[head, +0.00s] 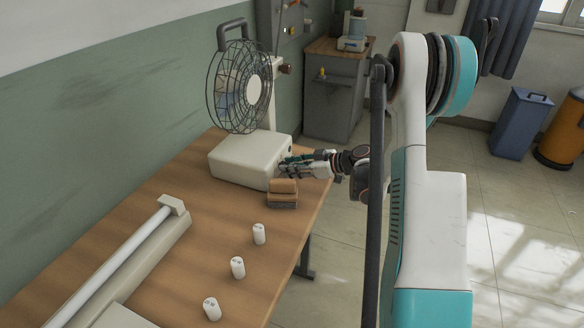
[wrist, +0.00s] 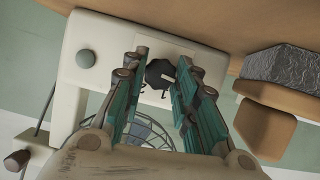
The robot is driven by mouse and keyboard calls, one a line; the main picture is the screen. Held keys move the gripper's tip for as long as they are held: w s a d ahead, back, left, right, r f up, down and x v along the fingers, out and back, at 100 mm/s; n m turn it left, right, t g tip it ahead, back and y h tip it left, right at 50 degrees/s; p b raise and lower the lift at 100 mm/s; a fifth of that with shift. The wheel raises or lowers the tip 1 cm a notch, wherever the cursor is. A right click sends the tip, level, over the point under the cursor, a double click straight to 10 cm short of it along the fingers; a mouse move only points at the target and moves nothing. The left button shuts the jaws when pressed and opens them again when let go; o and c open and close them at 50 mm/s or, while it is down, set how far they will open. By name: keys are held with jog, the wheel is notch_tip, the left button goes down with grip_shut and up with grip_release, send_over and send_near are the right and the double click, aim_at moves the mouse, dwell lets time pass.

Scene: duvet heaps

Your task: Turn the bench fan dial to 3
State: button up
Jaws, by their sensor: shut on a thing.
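The bench fan (head: 240,158) stands on the wooden bench, with a cream base and a round dark wire cage. It also shows in the wrist view (wrist: 82,32), where its base fills the upper left. The black dial (wrist: 158,72) sits on a pale panel of the base, with a light pointer mark on it and small marks beside it. I cannot read the numbers. My gripper (head: 284,163) reaches the base's right side; in the wrist view its green fingers (wrist: 160,76) are on either side of the dial, shut on it. In the head view the gripper hides the dial.
A brown block-like object (head: 283,194) lies just in front of the fan base, close to my gripper. Several white cylinders (head: 238,267) stand along the bench (head: 190,255). A long white tube fixture (head: 125,262) lies at the left. A round grey knob (wrist: 86,58) is on the base.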

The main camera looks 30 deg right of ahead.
jog(key=m+y, duration=0.1)
jog(key=m+g+y, duration=0.1)
jog(key=m, duration=0.1)
jog(key=shift+w+d+m+g, duration=0.15)
jog(key=shift+d+m+g, duration=0.05)
jog(key=shift+m+g, duration=0.1)
jog(key=m+y, duration=0.2)
jog(key=m, duration=0.1)
jog(key=shift+w+d+f+g, duration=0.1)
jog(key=shift+f+g, duration=0.05)
jog(key=shift+g, duration=0.25)
jog(key=m+y, duration=0.2)
jog(key=m, duration=0.1)
jog(key=shift+d+f+m, duration=0.1)
jog(key=shift+f+m, duration=0.05)
jog(key=shift+m, duration=0.25)
jog(key=m+y, duration=0.1)
jog(key=m, duration=0.2)
jog(key=shift+f, duration=0.1)
jog(key=shift+m+y, duration=0.3)
jog(key=shift+m, duration=0.2)
jog(key=o, duration=1.1)
jog(key=shift+c, duration=0.2)
